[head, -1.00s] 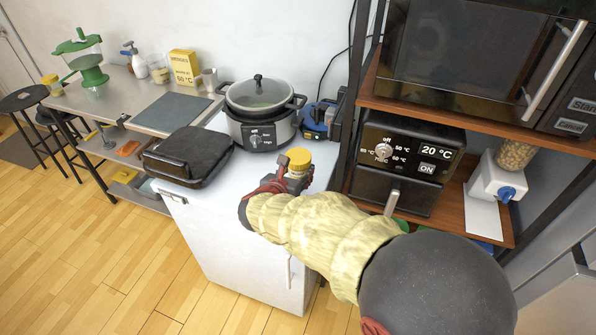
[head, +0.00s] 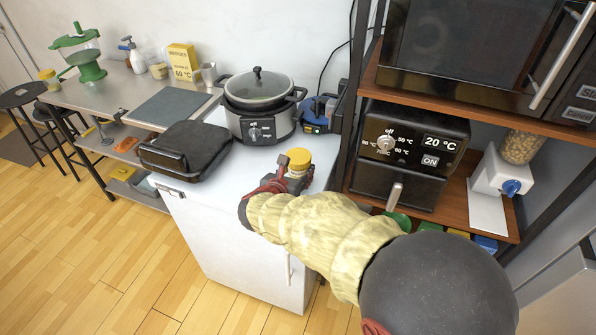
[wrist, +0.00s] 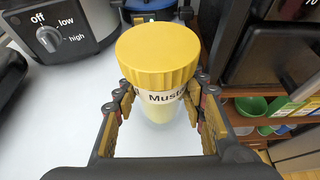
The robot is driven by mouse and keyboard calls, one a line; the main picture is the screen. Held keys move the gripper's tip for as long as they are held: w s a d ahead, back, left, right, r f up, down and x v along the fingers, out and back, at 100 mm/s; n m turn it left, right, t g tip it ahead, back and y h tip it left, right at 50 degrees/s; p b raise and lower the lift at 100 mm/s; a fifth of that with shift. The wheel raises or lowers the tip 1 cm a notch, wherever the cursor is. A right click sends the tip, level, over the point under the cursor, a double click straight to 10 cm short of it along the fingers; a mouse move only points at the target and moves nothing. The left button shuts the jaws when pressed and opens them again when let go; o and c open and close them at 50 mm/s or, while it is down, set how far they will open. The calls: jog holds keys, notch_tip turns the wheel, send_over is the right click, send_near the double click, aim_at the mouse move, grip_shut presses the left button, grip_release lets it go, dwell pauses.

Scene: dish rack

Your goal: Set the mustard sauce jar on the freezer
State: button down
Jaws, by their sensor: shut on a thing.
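The mustard sauce jar (head: 298,158) has a yellow lid and a clear, pale body with a white label. It also shows upright in the wrist view (wrist: 158,60), between the fingers. My gripper (head: 283,182) is shut on the jar; in the wrist view its fingers (wrist: 162,98) press on both sides of the body. The white freezer (head: 235,240) stands below, with its white top under the jar. I cannot tell whether the jar's base touches that top.
A black grill (head: 185,150) sits on the freezer's left front. A slow cooker (head: 262,122) and a blue appliance (head: 318,113) stand at the back. A shelf rack with a black oven (head: 408,155) is close on the right. Some white top is clear around the jar.

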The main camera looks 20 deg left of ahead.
jog(key=shift+f, duration=0.35)
dwell(0.5)
jog(key=c, duration=1)
grip_release()
jog(key=shift+f, duration=0.1)
jog(key=shift+s, duration=0.1)
jog(key=v, duration=1.2)
jog(key=c, duration=1.5)
grip_shut()
